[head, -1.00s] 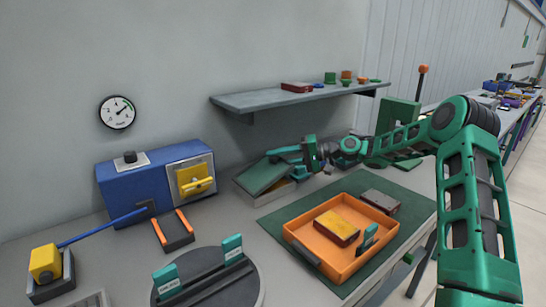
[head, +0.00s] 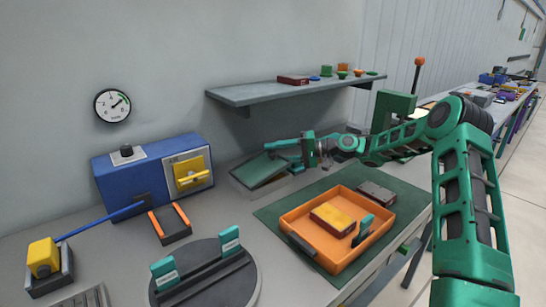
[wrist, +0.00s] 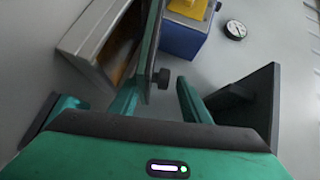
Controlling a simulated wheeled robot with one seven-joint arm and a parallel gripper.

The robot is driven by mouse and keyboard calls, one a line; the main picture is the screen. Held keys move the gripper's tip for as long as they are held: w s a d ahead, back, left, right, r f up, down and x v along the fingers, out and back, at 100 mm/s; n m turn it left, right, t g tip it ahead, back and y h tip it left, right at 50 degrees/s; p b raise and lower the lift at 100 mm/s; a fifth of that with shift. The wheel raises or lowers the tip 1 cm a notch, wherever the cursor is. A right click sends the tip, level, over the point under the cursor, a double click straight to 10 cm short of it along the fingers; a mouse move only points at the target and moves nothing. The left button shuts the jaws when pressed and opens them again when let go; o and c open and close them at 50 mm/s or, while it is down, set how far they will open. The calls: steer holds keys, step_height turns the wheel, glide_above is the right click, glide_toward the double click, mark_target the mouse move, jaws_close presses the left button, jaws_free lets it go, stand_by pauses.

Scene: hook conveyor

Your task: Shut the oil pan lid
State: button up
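The oil pan is a grey box (head: 236,183) on the bench below the shelf. Its green lid (head: 262,171) is tilted above it, partly open. In the wrist view the pan (wrist: 92,42) shows at upper left, with its brownish inside visible beside the lid (wrist: 149,50), seen nearly edge-on. A dark knob (wrist: 163,78) sticks out from the lid. My gripper (head: 280,154) is at the right side of the lid. In the wrist view its fingers (wrist: 160,92) are apart, with the knob just beyond the gap; whether the left finger touches the lid is unclear.
A blue box with a yellow handle (head: 190,175) stands left of the pan. An orange tray (head: 340,258) on a green mat is in front. A grey shelf (head: 245,95) with small parts hangs above. A round turntable (head: 235,285) is at the front.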

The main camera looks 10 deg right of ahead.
steer(key=v, duration=1)
steer(key=shift+d, duration=0.4)
steer(key=shift+s, duration=0.1)
steer(key=d+f+h, duration=0.1)
steer(key=s+d+m+h, duration=0.1)
steer(key=h, duration=0.1)
steer(key=s+d+f+h, duration=0.1)
steer(key=h, duration=0.1)
steer(key=shift+d+f, duration=0.2)
steer(key=shift+f, duration=0.15)
steer(key=s+d+h, duration=0.1)
steer(key=d+h, duration=0.1)
steer(key=s+d+m+h, duration=0.1)
steer(key=d, duration=0.1)
steer(key=shift+s, duration=0.35)
steer(key=s+d+h, duration=0.1)
steer(key=s, duration=0.1)
steer(key=s+d+h, duration=0.1)
steer(key=s, duration=0.1)
steer(key=s+d+r+h, duration=0.1)
steer(key=s+d, duration=0.1)
steer(key=shift+s+m, duration=0.4)
steer(key=s+m+g+h, duration=0.1)
steer(key=s+g+h, duration=0.2)
steer(key=s, duration=3.7)
steer(key=shift+s+a+f+m+g+h, duration=0.3)
steer(key=shift+f+g+h, duration=0.1)
steer(key=shift+g, duration=0.8)
